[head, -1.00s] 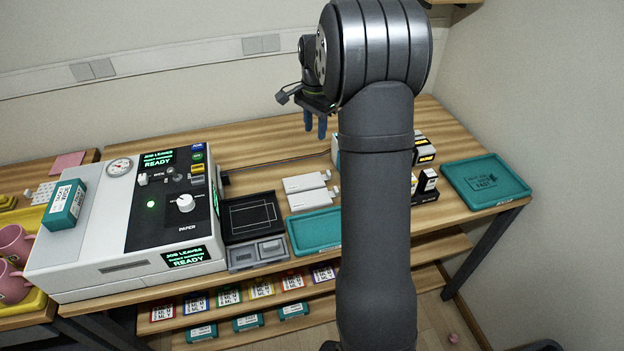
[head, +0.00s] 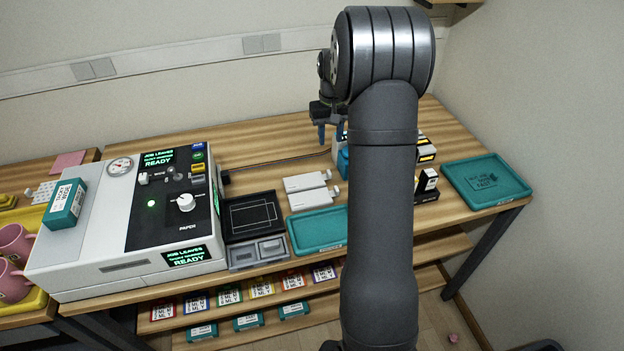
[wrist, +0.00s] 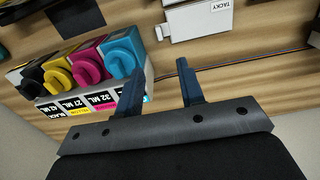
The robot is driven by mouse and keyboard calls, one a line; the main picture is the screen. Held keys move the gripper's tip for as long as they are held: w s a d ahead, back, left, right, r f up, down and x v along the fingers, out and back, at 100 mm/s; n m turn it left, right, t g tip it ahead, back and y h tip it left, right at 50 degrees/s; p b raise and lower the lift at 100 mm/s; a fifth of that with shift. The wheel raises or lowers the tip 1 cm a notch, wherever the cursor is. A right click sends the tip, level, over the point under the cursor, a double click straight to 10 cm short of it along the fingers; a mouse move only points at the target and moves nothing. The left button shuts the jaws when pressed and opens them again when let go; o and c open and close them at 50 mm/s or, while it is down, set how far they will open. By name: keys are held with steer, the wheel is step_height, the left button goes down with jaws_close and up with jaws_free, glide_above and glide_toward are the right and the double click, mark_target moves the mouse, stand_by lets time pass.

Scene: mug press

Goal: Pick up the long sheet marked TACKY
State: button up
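A flat white case labelled TACKY (wrist: 202,20) lies at the top of the wrist view, with a small tab at its left end. By its place, it seems to be the rear of two white cases (head: 305,182) in the head view; its lettering cannot be read there. No loose sheet is visible. My gripper (wrist: 158,68) is open and empty, its two blue fingers apart. In the head view my gripper (head: 332,155) is behind and right of the white cases, above the table and apart from them.
A second white case (head: 313,198) lies just in front. Colored ink cartridges (wrist: 88,62) stand close beside my gripper. A teal tray (head: 318,230), a black plate (head: 252,215) and the press (head: 125,225) are nearby. Another teal tray (head: 486,181) is at right. The rear table is mostly clear.

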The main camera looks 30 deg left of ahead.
mark_target(329, 172)
step_height(329, 172, down, 13)
steer(key=shift+s+d+r, duration=0.1)
steer(key=shift+d+r, duration=0.05)
stand_by(0.4)
steer(key=shift+c, duration=0.2)
jaws_close()
